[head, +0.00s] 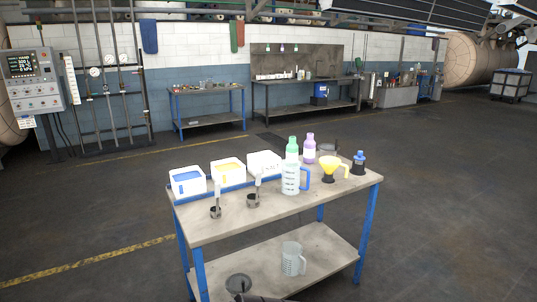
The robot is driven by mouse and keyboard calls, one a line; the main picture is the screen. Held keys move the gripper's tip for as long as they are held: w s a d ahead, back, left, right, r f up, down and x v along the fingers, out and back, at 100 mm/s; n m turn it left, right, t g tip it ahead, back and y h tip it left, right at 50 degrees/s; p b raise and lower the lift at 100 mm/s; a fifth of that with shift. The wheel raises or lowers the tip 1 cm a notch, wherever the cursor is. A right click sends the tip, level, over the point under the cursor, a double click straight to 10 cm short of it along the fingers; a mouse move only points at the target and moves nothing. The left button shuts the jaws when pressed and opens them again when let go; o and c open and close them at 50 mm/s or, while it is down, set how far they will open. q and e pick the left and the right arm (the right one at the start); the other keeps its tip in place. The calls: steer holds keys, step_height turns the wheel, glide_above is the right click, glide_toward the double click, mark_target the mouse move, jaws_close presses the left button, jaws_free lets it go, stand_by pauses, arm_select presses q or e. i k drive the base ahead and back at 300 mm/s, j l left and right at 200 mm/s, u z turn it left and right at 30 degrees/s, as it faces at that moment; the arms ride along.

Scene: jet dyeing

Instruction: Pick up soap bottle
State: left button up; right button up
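Two capped bottles stand upright at the back of the worktable (225,230). One is green and white (292,150), partly hidden by a clear measuring jug (291,180) with a blue handle. The other is purple and white (309,150), just to its right. A small dark bottle with a blue top (358,163) stands near the table's right end. I cannot read any label, so I cannot tell which is the soap bottle.
White bins with blue (188,192) and yellow (228,181) contents line the table's back left. Another jug (293,260) is on the lower shelf. The front right tabletop is clear.

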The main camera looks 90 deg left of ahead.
mark_target(292, 148)
steer(key=u, duration=2.65)
steer(key=z, duration=4.05)
steer(key=u, duration=4.05)
